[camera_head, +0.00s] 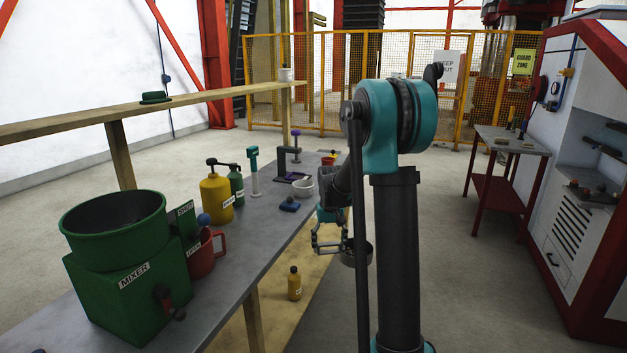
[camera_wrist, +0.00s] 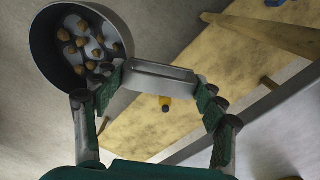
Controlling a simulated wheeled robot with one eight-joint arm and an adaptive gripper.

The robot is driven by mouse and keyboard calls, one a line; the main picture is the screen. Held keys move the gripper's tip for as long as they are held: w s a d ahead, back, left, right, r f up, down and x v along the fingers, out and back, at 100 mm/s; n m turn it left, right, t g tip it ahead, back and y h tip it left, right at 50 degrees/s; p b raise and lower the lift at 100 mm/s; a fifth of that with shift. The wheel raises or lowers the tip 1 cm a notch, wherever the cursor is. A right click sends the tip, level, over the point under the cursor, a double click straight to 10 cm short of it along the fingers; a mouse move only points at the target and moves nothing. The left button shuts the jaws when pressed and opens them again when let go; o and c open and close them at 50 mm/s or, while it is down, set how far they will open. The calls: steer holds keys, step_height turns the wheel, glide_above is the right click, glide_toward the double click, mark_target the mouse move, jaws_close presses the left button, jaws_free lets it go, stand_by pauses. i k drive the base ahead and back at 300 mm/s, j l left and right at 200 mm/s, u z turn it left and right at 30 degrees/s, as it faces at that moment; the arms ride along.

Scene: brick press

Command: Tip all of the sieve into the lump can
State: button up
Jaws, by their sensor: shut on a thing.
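The sieve (camera_head: 357,256) is a round grey metal pan with a tall rim. In the wrist view the sieve (camera_wrist: 122,22) sits at the upper left with several brown lumps (camera_wrist: 88,45) inside. My gripper (camera_head: 328,240) is shut on the sieve by a flat grey bar at its side and holds it in the air, off the table's right edge. In the wrist view my gripper's fingers (camera_wrist: 163,78) stand at either end of that bar. Part of the sieve is hidden behind my arm in the head view. I cannot make out which container is the lump can.
A small yellow bottle (camera_head: 294,284) stands below the table edge.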

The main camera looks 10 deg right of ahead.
mark_target(303, 189)
steer(key=i+l, duration=0.45)
steer(key=l, duration=0.15)
steer(key=i+l, duration=0.45)
steer(key=l, duration=0.15)
